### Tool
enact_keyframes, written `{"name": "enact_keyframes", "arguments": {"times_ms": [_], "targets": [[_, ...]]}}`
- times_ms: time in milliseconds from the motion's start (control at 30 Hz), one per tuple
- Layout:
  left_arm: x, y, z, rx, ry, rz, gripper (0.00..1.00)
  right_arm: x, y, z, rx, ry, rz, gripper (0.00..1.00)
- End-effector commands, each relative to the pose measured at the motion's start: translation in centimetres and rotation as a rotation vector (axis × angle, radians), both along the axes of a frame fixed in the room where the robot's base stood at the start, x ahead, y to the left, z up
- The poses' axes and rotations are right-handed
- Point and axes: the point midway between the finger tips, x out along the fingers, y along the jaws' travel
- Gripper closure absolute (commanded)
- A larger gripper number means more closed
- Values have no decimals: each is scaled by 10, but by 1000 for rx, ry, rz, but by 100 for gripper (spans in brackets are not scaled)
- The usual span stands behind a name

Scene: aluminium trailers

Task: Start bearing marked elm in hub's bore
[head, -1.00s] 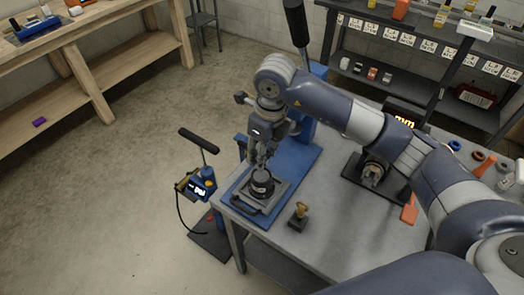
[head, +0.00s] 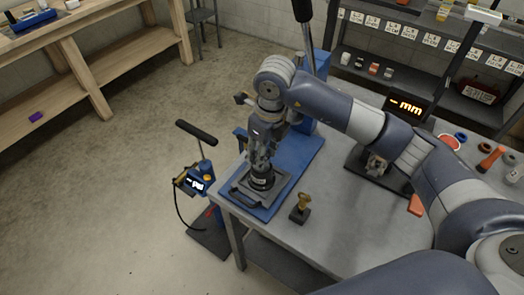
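A dark round part (head: 262,177) sits on a grey plate with a black handle (head: 243,197), on the blue base of the press (head: 285,185). I cannot tell hub from bearing in it, and no elm marking is legible. My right gripper (head: 261,165) points down directly over this part, its fingertips at or just around its top. Whether the fingers are open or closed on it is too small to tell. The bore is hidden under the gripper. My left gripper is not in view.
A small brass-topped piece on a dark block (head: 300,208) stands right of the press. A dark fixture (head: 376,166), a readout showing "- mm" (head: 405,105) and loose rings (head: 460,137) are farther right. A pump with a lever (head: 198,180) stands left of the bench. The bench front is clear.

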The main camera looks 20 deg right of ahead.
Motion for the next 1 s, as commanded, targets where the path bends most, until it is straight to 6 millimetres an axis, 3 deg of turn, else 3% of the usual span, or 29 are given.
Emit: {"name": "enact_keyframes", "arguments": {"times_ms": [1000], "targets": [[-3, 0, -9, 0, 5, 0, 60, 0, 0, -1, 1, -1, 0, 90]]}}
